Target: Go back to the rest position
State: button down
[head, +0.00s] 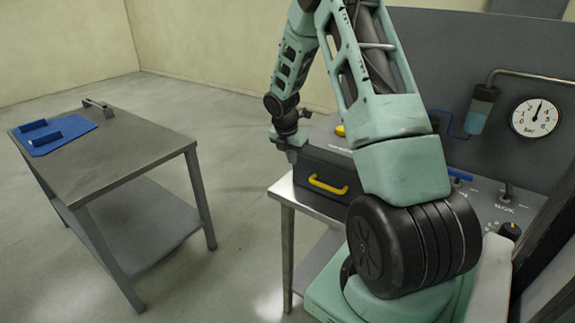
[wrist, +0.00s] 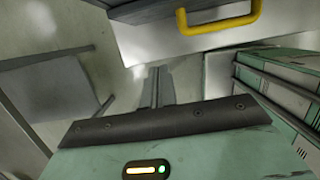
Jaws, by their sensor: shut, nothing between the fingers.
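My gripper (head: 292,155) hangs pointing down at the front left corner of the grey console, beside its dark drawer unit (head: 318,170). It is shut and empty; in the wrist view its closed fingers (wrist: 157,88) point away over the floor. The drawer unit's yellow handle (head: 327,187) is to the right of and below the gripper in the head view. In the wrist view the handle (wrist: 220,24) is at the top, apart from the fingers. My green arm hides part of the console.
A pressure gauge (head: 535,117) and a blue-filled cup (head: 481,108) are on the back panel. The floor between table and console is clear.

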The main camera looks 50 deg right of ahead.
jog(key=shift+r, duration=0.15)
jog(key=shift+a, duration=0.1)
jog(key=a+r+m+y+b, duration=0.1)
jog(key=a+r+m+b, duration=0.1)
jog(key=a, duration=1.2)
jog(key=a+r+m+y+b, duration=0.1)
jog(key=a+r+m, duration=0.2)
jog(key=a, duration=1.1)
jog(key=s+a+m+b, duration=0.2)
jog(key=s+a+m, duration=0.1)
jog(key=s+a, duration=0.7)
jog(key=s+a+r+m+y+b, duration=0.1)
jog(key=s+a+m, duration=0.2)
jog(key=s+a, duration=0.7)
jog(key=s, duration=0.5)
jog(key=shift+b, duration=0.35)
